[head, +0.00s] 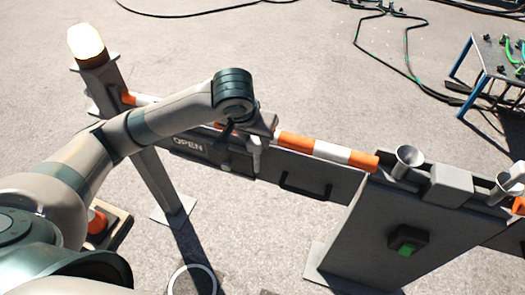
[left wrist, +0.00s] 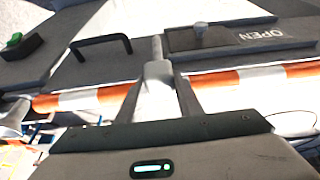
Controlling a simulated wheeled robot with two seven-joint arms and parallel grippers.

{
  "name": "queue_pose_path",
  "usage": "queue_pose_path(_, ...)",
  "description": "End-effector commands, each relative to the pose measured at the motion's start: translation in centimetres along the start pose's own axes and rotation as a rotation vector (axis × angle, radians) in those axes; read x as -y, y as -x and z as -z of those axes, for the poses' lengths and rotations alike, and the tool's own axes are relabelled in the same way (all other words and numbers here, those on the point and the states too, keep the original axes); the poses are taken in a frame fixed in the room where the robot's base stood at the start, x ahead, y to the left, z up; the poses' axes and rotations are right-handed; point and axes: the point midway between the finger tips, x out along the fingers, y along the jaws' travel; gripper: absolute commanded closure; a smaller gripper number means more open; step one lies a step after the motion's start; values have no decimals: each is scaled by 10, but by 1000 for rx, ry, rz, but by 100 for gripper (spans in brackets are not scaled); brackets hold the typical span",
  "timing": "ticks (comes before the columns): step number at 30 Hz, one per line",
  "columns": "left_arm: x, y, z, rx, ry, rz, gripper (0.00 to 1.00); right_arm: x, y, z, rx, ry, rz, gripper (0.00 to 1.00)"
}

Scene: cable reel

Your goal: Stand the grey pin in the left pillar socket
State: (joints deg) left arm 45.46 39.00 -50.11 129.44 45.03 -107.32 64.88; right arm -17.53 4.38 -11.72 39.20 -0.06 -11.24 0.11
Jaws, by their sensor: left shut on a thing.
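My left gripper (head: 262,128) is above the barrier beam, near the OPEN plate, pointing down. It is shut on the grey pin (left wrist: 157,47), whose thin shaft sticks out past the fingers in the left wrist view. The pin's lower part (head: 256,160) also shows below the gripper in the head view. Two metal funnel-shaped sockets sit on top of the grey cabinet pillar at right: a left one (head: 408,158) and a right one (head: 508,184). The pin is well left of both, apart from them. My right gripper is not in view.
An orange and white striped bar (head: 330,152) runs along the beam to the left funnel. A black handle (head: 306,187) is on the beam's panel. A grey block (head: 450,186) stands between the funnels. A post with a glowing lamp (head: 86,42) stands at left. A blue-legged table (head: 490,62) is far right.

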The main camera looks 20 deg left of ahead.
Motion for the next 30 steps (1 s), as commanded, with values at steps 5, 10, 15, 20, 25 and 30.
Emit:
queue_pose_path(5,1,36,26,-7,-1,4,100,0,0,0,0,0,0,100)
queue_pose_path(10,1,54,35,-3,-4,8,100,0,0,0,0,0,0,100)
queue_pose_path(15,2,58,36,-1,-4,8,100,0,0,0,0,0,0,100)
queue_pose_path(20,2,58,36,-1,-4,8,100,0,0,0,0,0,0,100)
queue_pose_path(25,1,59,36,-1,-4,8,100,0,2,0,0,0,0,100)
queue_pose_path(30,1,66,40,-1,-4,8,100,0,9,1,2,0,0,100)
